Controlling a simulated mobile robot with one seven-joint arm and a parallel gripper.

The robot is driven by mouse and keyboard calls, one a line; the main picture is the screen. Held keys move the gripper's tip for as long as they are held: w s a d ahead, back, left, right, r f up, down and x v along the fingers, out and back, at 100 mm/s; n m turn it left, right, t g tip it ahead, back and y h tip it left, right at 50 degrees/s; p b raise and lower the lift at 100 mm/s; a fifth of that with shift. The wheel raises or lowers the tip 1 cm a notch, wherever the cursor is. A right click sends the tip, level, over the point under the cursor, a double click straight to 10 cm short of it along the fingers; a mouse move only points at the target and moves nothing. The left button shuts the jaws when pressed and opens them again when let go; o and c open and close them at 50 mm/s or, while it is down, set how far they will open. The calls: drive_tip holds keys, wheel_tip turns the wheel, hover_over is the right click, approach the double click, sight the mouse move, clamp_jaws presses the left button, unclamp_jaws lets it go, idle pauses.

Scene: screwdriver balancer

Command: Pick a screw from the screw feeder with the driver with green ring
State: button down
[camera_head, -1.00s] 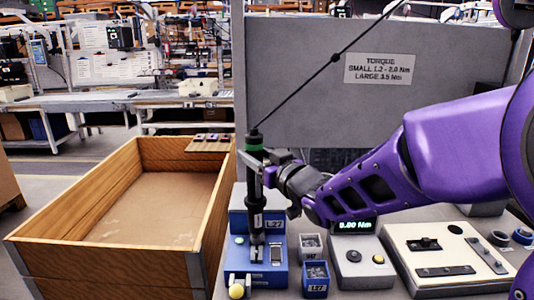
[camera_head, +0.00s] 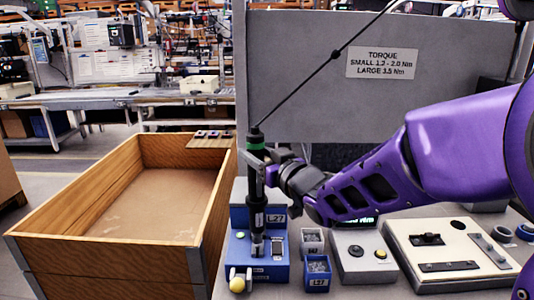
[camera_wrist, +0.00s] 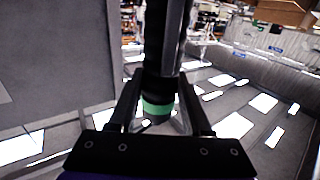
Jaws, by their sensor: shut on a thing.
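The black driver with the green ring (camera_head: 255,141) hangs upright from a cable in the head view. My gripper (camera_head: 262,160) is shut on it just below the green ring. In the wrist view the driver (camera_wrist: 163,60) stands between the two fingers of my gripper (camera_wrist: 160,100), with its green ring near the palm. The blue screw feeder (camera_head: 238,262), labelled L27, is under the driver. The driver's lower tip is over the front part of the feeder. Whether the tip touches the feeder or a screw, I cannot tell.
Small bins of screws (camera_head: 317,276) stand just right of the feeder. A grey torque meter (camera_head: 358,268) and a pale fixture plate (camera_head: 440,250) are further right. A large wooden crate (camera_head: 110,185) stands at left. A grey panel (camera_head: 300,80) rises behind.

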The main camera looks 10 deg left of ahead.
drive_tip(key=shift+s+a+f, duration=0.1)
idle(0.3)
drive_tip(key=shift+f+b, duration=0.7)
drive_tip(key=shift+b, duration=0.15)
drive_tip(key=shift+f, duration=0.25)
idle(0.5)
